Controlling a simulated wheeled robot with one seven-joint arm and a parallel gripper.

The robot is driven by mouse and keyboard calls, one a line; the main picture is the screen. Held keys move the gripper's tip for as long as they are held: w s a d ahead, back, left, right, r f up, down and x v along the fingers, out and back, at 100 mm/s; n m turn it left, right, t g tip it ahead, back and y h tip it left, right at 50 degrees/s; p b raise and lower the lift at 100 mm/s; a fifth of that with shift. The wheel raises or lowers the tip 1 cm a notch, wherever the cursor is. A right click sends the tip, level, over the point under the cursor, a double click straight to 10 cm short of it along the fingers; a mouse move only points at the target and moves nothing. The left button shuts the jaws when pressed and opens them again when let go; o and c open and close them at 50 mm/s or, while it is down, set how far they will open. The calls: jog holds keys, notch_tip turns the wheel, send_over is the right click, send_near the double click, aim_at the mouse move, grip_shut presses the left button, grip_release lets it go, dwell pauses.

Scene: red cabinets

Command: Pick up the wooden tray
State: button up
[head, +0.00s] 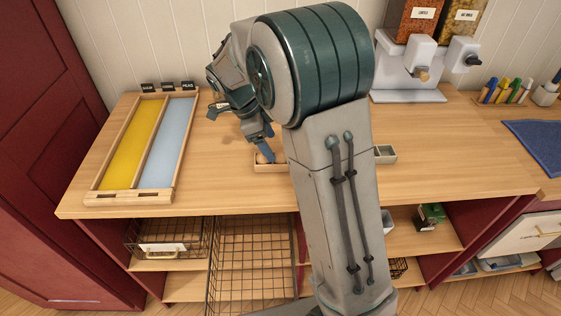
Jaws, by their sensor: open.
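A small light wooden tray (270,168) sits on the countertop near the middle, partly hidden by my arm. Something small and pinkish shows inside it, too small to tell. My gripper (258,138) is open, with a blue-grey finger pointing down at the small tray; whether it touches cannot be told. Much of the gripper is hidden behind my arm's wrist. A larger wooden-framed tray (93,190) with a yellow and a light blue compartment lies at the left of the countertop.
A dispenser (408,95) stands at the back right, beside several coloured markers (505,92). A small grey box (386,153) sits right of my arm. Wire baskets (250,255) are under the counter (450,150). The counter between the large tray and my gripper is clear.

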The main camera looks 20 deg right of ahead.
jog(key=shift+s+p+x, duration=0.2)
jog(key=shift+p+x, duration=0.05)
jog(key=shift+x, duration=1.2)
jog(key=shift+s+p+x, duration=0.15)
jog(key=shift+p+x, duration=0.1)
jog(key=shift+x, duration=1.2)
jog(key=shift+d+r, duration=0.15)
jog(key=c, duration=1.2)
